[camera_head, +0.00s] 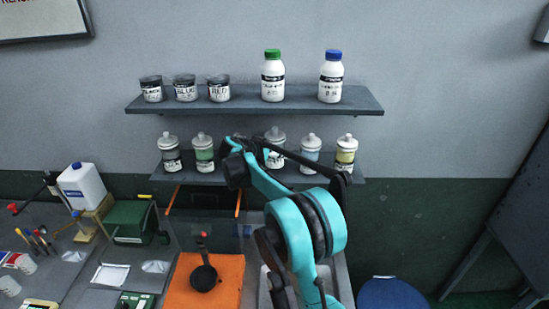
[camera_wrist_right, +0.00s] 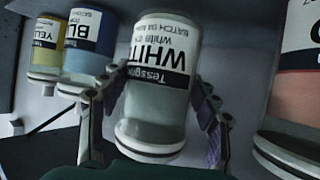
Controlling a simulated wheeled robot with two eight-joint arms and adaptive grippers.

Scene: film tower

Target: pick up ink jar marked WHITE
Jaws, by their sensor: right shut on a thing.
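The WHITE ink jar (camera_wrist_right: 155,112) is a clear glass jar with a black and white label, upside down in the right wrist view. In the head view a jar (camera_head: 275,134) with a pale lid shows behind my right arm at the lower shelf, its lower part partly covered. My right gripper (camera_wrist_right: 158,92) has its two fingers on opposite sides of the WHITE jar, shut on it. I cannot tell whether the jar is clear of the shelf. My left gripper is in neither view.
A BLUE jar (camera_wrist_right: 88,45) and a YELLOW jar (camera_wrist_right: 46,50) stand on one side, a reddish jar (camera_wrist_right: 294,85) on the other. The lower shelf (camera_head: 190,179) also holds a green jar (camera_head: 204,155). The upper shelf (camera_head: 240,105) with cans and bottles hangs above.

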